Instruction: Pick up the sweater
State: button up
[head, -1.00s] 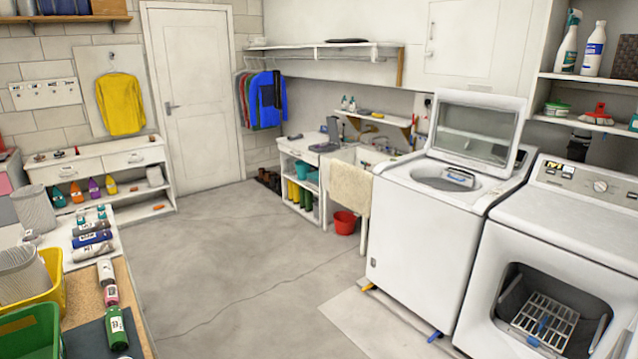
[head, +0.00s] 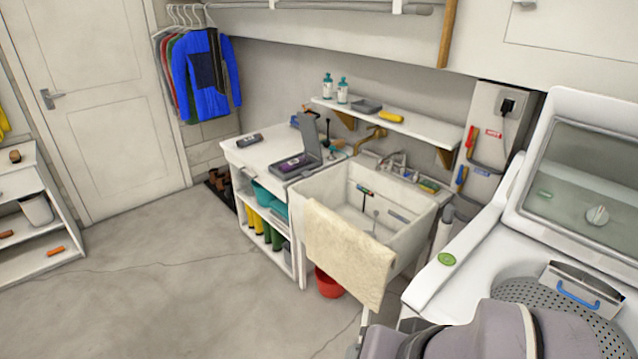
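A sliver of the yellow sweater (head: 4,124) shows at the far left edge of the head view, above a white shelf unit. The rest of it is cut off by the frame. Several garments hang on hangers beside the white door, with a blue and black jacket (head: 208,78) in front. Grey links of my arm cross the bottom right, over the front of the washer. My gripper is not in view.
A white sink (head: 350,215) with a beige towel (head: 345,255) over its rim stands in the middle, with a red bucket (head: 328,283) under it. An open-lidded washer (head: 450,265) is close on the right. Grey floor (head: 150,290) is clear at left.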

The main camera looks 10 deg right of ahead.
aim_at(289, 165)
jog(key=i+u, duration=0.2)
jog(key=i, duration=0.45)
jog(key=i+j+u, duration=0.1)
jog(key=i+j, duration=0.3)
jog(key=i, duration=0.15)
jog(key=i+j, duration=0.35)
jog(key=i, duration=0.15)
jog(key=i+j+u, duration=0.15)
jog(key=i+j, duration=0.15)
jog(key=i, duration=0.25)
jog(key=i+l, duration=0.25)
jog(key=l, duration=0.15)
jog(key=i+l, duration=0.2)
jog(key=l, duration=0.2)
jog(key=i+l+u, duration=0.1)
jog(key=i+l, duration=0.15)
jog(key=l, duration=0.15)
